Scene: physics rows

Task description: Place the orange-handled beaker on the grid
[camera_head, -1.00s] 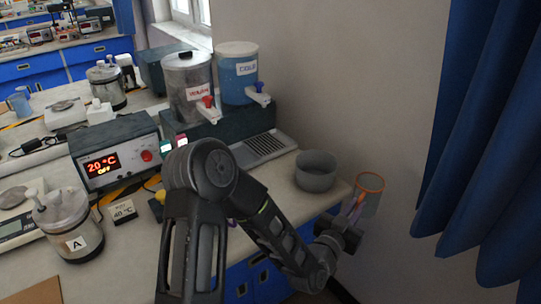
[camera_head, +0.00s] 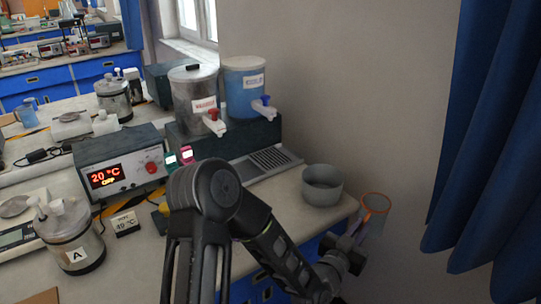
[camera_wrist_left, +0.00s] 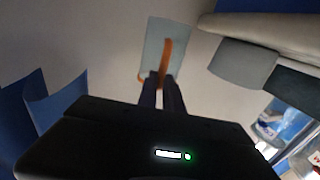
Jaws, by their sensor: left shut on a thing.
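The beaker (camera_head: 374,218) is clear with an orange rim, in the air just past the bench's right end in the head view. In the left wrist view the beaker (camera_wrist_left: 153,42) shows as a pale grey-blue body with an orange handle (camera_wrist_left: 166,58) between the fingertips. My left gripper (camera_head: 355,232) is shut on this handle. A grey ribbed grid (camera_head: 268,160) lies on the bench in front of the two dispensers, with nothing visible on it. My right gripper is not in view.
A grey bowl (camera_head: 322,187) stands at the bench's right end, between the beaker and the grid. The hot (camera_head: 195,100) and cold (camera_head: 244,85) dispensers stand behind the grid. A heater box (camera_head: 120,160) is to the left. A blue curtain (camera_head: 470,150) hangs at right.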

